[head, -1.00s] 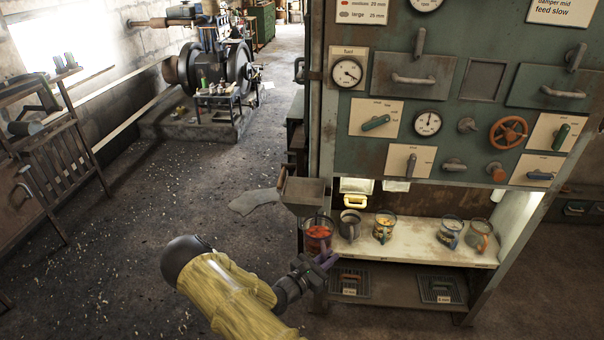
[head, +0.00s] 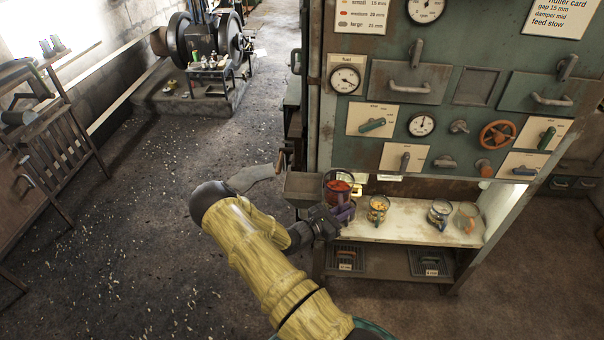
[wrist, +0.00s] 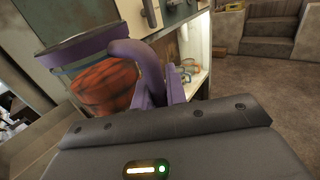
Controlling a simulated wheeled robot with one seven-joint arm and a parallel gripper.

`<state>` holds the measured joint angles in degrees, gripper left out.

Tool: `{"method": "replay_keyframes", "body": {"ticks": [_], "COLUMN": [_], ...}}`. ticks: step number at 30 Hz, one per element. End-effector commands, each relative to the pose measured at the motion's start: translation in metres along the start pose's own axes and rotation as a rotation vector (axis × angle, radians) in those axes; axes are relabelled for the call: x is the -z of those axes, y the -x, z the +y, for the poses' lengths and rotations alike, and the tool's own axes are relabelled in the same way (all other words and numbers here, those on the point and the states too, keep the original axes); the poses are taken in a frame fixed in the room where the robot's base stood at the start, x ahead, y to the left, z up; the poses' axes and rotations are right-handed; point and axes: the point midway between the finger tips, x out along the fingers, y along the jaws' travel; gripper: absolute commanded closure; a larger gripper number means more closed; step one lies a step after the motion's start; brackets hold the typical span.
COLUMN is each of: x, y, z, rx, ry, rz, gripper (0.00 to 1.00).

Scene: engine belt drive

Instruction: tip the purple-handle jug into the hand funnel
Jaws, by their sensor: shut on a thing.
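The purple-handle jug (head: 337,188) is glassy with red-orange contents. In the head view it is held up above the shelf, close to the hopper-like hand funnel (head: 303,186) on its left. My gripper (head: 340,213) is shut on the jug's handle. In the wrist view the jug (wrist: 95,72) fills the upper left, with its purple handle (wrist: 150,68) running down into the jaws. The jug looks upright or nearly so in the head view. The funnel's inside is hard to see.
The pale shelf (head: 410,222) carries other jugs: one with yellow contents (head: 378,208), another (head: 439,211) and one at the right end (head: 467,217). The green panel (head: 470,90) with levers and a red wheel (head: 500,135) rises behind. Open floor lies left of the funnel.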

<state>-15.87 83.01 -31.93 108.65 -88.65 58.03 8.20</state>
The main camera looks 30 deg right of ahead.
Motion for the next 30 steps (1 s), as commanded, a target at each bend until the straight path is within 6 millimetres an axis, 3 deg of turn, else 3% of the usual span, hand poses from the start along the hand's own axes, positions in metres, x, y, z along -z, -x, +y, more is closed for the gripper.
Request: {"method": "replay_keyframes", "body": {"ticks": [1, 6, 20, 30], "x": [-0.0112, -0.0199, -0.0201, -0.0210], "y": [-0.0036, -0.0103, -0.0126, -0.0090], "z": [-0.0009, -0.0034, -0.0041, 0.0012], "rx": [0.008, 0.026, 0.028, 0.023], "ry": [-0.002, -0.002, 0.005, 0.110], "rz": [0.000, 0.003, -0.001, -0.053], "gripper": [1.00, 1.00, 1.00, 1.00]}}
